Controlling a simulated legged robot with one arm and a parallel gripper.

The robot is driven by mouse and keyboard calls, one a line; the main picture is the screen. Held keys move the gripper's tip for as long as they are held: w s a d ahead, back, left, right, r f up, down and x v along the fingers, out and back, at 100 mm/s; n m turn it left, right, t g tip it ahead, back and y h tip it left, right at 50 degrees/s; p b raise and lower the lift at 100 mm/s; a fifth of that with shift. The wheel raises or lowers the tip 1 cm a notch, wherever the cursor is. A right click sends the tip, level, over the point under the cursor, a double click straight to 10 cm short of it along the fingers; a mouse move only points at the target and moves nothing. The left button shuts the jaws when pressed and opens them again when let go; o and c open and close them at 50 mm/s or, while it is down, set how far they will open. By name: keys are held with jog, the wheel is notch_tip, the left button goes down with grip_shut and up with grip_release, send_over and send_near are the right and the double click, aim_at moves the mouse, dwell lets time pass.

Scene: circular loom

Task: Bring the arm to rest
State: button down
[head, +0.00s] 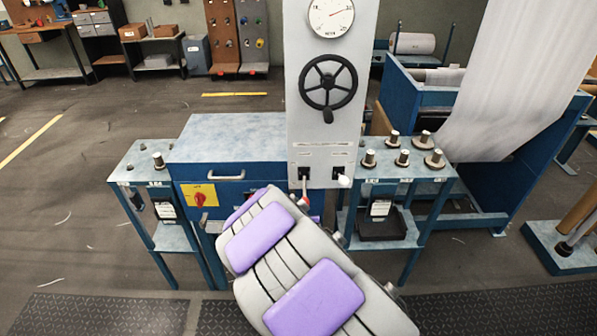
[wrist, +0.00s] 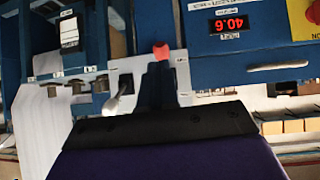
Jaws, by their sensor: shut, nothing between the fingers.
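My gripper (wrist: 160,75) shows in the wrist view as a narrow dark pair of fingers, shut and empty. It is in front of the loom's control panel, close to a lever with a red tip (wrist: 162,50); I cannot tell whether they touch. In the head view my grey and purple arm is in the foreground, reaching towards the panel, and hides the gripper. The red lever tip (head: 303,201) shows just past the arm. A lever with a white tip (head: 344,181) is to its right; it also shows in the wrist view (wrist: 112,106).
A grey column (head: 325,133) carries a black handwheel (head: 328,83) and a dial (head: 331,15). Side shelves with metal pegs flank it, left (head: 131,162) and right (head: 400,177). A blue cabinet (head: 228,140) is at left. Open floor (head: 80,220) lies further left.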

jog(key=shift+a, duration=0.1)
jog(key=s+d+r+m+g+h, duration=0.1)
jog(key=s+d+r+g, duration=0.3)
jog(key=s, duration=0.3)
jog(key=s+d+r+m+g, duration=0.1)
jog(key=s+d+r, duration=0.3)
jog(key=s+d, duration=0.25)
jog(key=s+r+n+g+y, duration=0.1)
jog(key=s+r+g, duration=0.2)
jog(key=s, duration=1.2)
jog(key=s+r+n+g, duration=0.1)
jog(key=s+r+g, duration=0.3)
jog(key=s, duration=1.1)
jog(key=shift+d+r+y, duration=0.3)
jog(key=shift+d+y, duration=0.05)
jog(key=shift+y, duration=0.05)
jog(key=shift+w+a, duration=0.1)
